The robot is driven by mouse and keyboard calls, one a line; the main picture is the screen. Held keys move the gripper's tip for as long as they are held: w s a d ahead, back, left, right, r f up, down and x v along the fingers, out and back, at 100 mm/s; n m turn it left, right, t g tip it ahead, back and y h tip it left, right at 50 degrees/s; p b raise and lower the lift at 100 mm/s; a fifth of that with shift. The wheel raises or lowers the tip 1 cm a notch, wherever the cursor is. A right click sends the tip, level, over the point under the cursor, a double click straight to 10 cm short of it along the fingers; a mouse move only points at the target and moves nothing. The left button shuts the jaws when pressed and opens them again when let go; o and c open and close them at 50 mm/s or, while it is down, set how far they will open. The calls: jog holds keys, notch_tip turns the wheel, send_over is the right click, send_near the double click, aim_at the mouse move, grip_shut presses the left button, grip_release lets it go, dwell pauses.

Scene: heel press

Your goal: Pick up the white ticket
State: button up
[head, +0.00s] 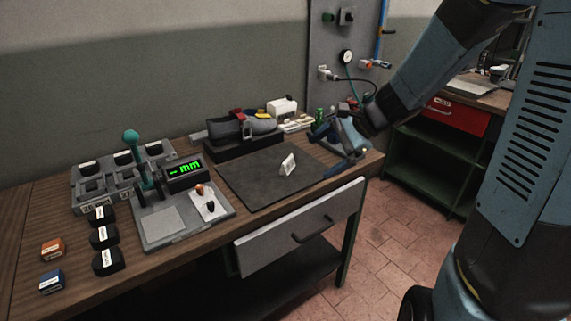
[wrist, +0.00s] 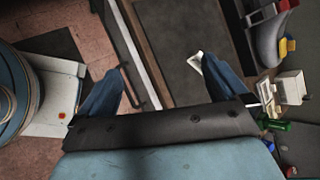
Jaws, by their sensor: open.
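The white ticket (head: 288,164) stands propped on the dark mat (head: 258,192) on the workbench in the head view. It also shows in the wrist view (wrist: 195,63), close beside the tip of one finger. My gripper (head: 333,153) is at the right end of the bench, to the right of the ticket. In the wrist view my gripper (wrist: 160,78) has its two blue fingers wide apart with nothing held between them. The ticket's lower part is partly hidden by the finger in the wrist view.
A dark shoe-like item (head: 245,130) with a red strap stands behind the mat. A press with a green handle (head: 131,138) and a display (head: 186,171) stands left. Several black blocks (head: 104,236) sit at the front left. A green bottle (head: 320,116) stands behind my gripper.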

aim_at(289, 160)
jog(key=w+f+m+t+y, duration=0.1)
jog(key=w+f+m, duration=0.1)
jog(key=w+m, duration=0.1)
jog(key=w+f+m+t+y, duration=0.1)
jog(key=w+f+m, duration=0.2)
jog(key=w+m, duration=0.1)
jog(key=w+f+m+t+y, duration=0.1)
jog(key=w+f+m, duration=0.1)
jog(key=w+m, duration=0.1)
jog(key=shift+w+d+f+m+t, duration=0.15)
jog(key=shift+w+m+t, duration=0.05)
jog(key=shift+w, duration=0.25)
jog(key=shift+w+d+f+m+t, duration=0.1)
jog(key=shift+w+m+t, duration=0.1)
jog(key=shift+w, duration=0.25)
jog(key=x, duration=0.8)
jog(key=shift+a, duration=0.2)
jog(key=shift+f+x, duration=0.15)
jog(key=shift+x, duration=1.2)
jog(key=shift+f+x, duration=0.15)
jog(key=shift+x, duration=1.15)
jog(key=shift+s, duration=0.2)
jog(key=shift+c, duration=0.3)
jog(key=c, duration=1)
jog(key=shift+r, duration=0.1)
